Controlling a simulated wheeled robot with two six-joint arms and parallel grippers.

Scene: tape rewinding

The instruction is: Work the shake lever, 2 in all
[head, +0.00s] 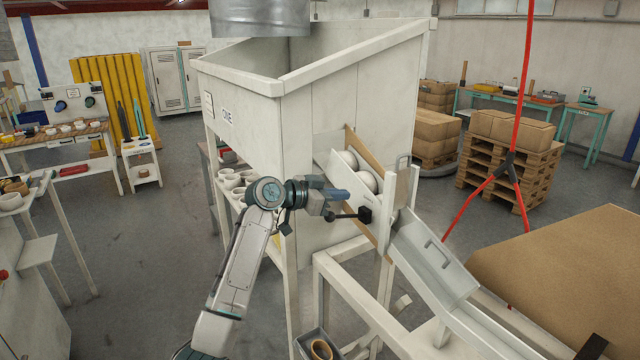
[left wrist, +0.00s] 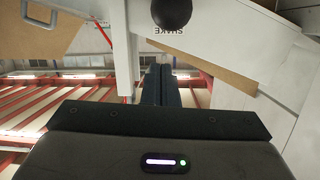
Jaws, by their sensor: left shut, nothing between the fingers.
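The shake lever (head: 347,215) is a short dark rod on the side of the white hopper's outlet chute. It runs left from a black block (head: 365,214) to a small ball knob. In the left wrist view the round black knob (left wrist: 171,12) is at the top edge, beside an upside-down SHAKE label (left wrist: 169,31). My left gripper (head: 346,195) is shut and empty, just above the lever in the head view. Its closed fingers (left wrist: 162,85) appear apart from the knob in the wrist view. My right gripper is not in view.
The big white hopper (head: 345,110) stands behind my left arm. White rolls (head: 366,181) sit in its outlet, above a grey sloping chute (head: 432,260). A white frame (head: 340,277) stands below. A brown-topped surface (head: 570,270) is at the right, with red straps above it.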

